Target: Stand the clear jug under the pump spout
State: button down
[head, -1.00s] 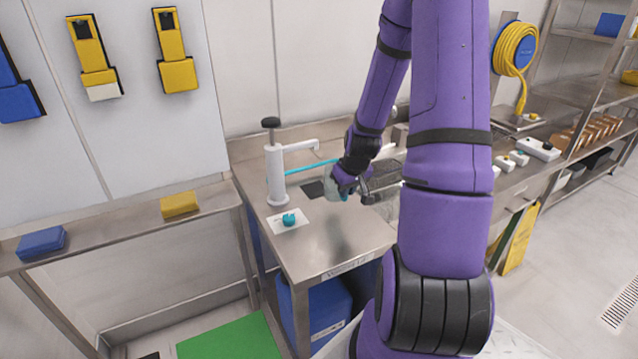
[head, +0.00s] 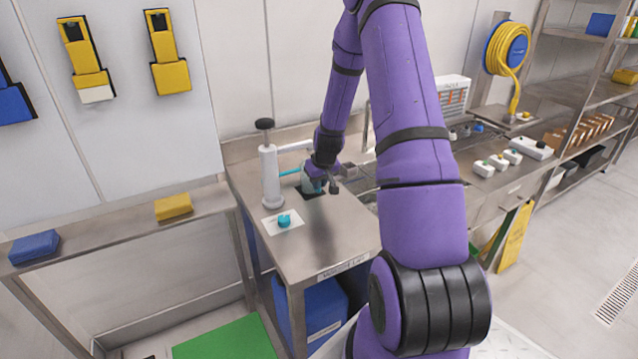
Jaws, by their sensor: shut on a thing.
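The white hand pump (head: 269,178) with a black knob stands at the back left of the steel worktop, its spout (head: 296,146) reaching right. My gripper (head: 321,184) is just below and right of the spout's end, shut on the clear jug (head: 309,183). The jug looks pale and see-through with some teal, and is partly hidden by my fingers. It is over or on a dark square patch (head: 309,194) on the worktop; I cannot tell whether its base touches.
A white card with a teal knob (head: 284,221) lies in front of the pump. A teal bar (head: 290,171) runs behind the jug. A sink area is to the right, partly behind my arm. The front of the worktop (head: 325,240) is clear.

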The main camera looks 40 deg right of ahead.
jog(key=shift+f, duration=0.35)
jog(key=c, duration=1.2)
grip_release()
jog(key=shift+o, duration=0.2)
jog(key=v, duration=1.3)
jog(key=s+a+r+n+t, duration=0.1)
jog(key=s+a+r, duration=0.2)
jog(key=a+r, duration=0.55)
jog(key=s+a+r+n, duration=0.1)
jog(key=s+a+r, duration=0.3)
jog(key=a+r, duration=0.45)
jog(key=s+a+r, duration=0.3)
jog(key=s+a, duration=0.2)
jog(key=s, duration=0.4)
jog(key=s+a+r+n+y, duration=0.1)
jog(key=s+a+r, duration=0.3)
jog(key=s, duration=0.5)
jog(key=shift+s+a+r+t, duration=0.15)
jog(key=shift+s+a+t, duration=0.05)
jog(key=shift+a+t, duration=0.2)
